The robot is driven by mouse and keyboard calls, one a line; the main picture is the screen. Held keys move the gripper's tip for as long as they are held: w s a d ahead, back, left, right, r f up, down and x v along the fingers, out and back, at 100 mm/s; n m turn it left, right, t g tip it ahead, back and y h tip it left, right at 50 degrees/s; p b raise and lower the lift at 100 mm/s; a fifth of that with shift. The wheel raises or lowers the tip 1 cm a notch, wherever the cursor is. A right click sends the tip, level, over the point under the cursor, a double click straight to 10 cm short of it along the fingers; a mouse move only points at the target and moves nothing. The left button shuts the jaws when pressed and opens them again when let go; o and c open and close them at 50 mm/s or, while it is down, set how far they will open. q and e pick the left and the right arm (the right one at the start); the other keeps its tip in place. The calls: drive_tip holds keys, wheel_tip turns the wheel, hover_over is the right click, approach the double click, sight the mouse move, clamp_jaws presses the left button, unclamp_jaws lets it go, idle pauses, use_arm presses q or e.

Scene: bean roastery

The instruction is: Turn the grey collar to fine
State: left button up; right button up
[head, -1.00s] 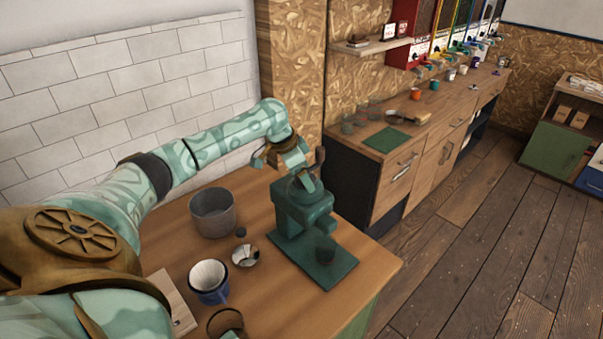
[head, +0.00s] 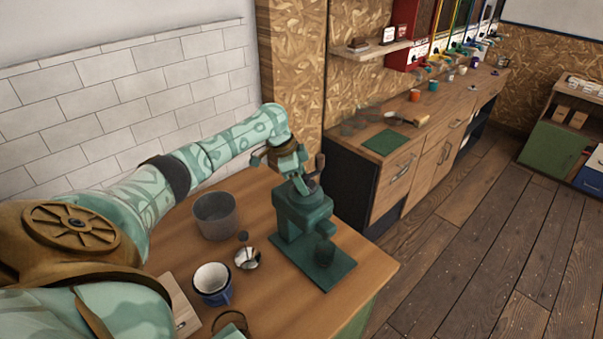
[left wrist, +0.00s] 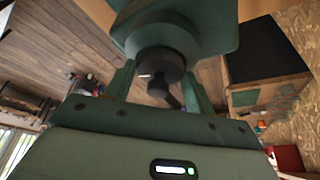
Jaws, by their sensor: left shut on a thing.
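A small pale mark shows on the collar; no setting can be read.
A grey metal pot (head: 215,216), a blue mug (head: 212,284), a shiny small bowl (head: 247,258) and a round rim at the lower edge lie left of the grinder. A wooden counter (head: 400,150) with cups runs behind, past a gap.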

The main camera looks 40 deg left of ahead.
use_arm(q)
drive_tip(key=m, duration=0.2)
drive_tip(key=shift+w+m+g+h, duration=0.15)
drive_tip(key=shift+m+g+h, duration=0.15)
drive_tip(key=shift+h, duration=0.1)
drive_tip(key=shift+m+g, duration=0.5)
drive_tip(key=shift+m, duration=0.7)
drive_tip(key=shift+a, duration=0.1)
drive_tip(key=o, duration=1)
drive_tip(key=shift+w, duration=0.1)
drive_tip(key=shift+r, duration=0.1)
drive_tip(key=v, duration=0.5)
drive_tip(key=p+v, duration=0.1)
drive_tip(key=v, duration=1)
drive_tip(key=shift+a, duration=0.25)
